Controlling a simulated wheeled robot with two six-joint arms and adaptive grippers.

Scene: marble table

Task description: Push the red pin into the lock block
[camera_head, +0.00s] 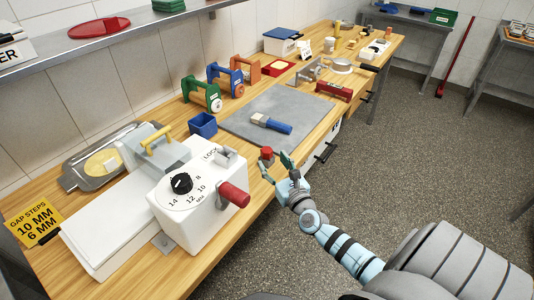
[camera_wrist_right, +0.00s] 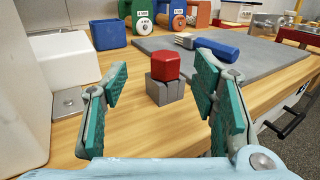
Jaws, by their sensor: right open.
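The red pin (camera_wrist_right: 166,66) stands upright in the top of a small grey block (camera_wrist_right: 165,91), which I take for the lock block, on the wooden table. Its red head sits on or just above the block; how deep the shaft goes is hidden. In the head view the red pin (camera_head: 266,152) shows beside my right gripper (camera_head: 277,163). In the wrist view my right gripper (camera_wrist_right: 160,88) is open and empty, with its green-padded fingers left and right of the pin and block, nearer the camera and touching neither. My left gripper is in neither view.
A white machine (camera_head: 190,188) with a dial, the word LOCK and a red handle (camera_head: 233,195) stands left of the pin. A blue bin (camera_head: 203,125) and a grey mat (camera_head: 240,122) with a blue-handled tool (camera_head: 272,124) lie behind. The table's front edge is close.

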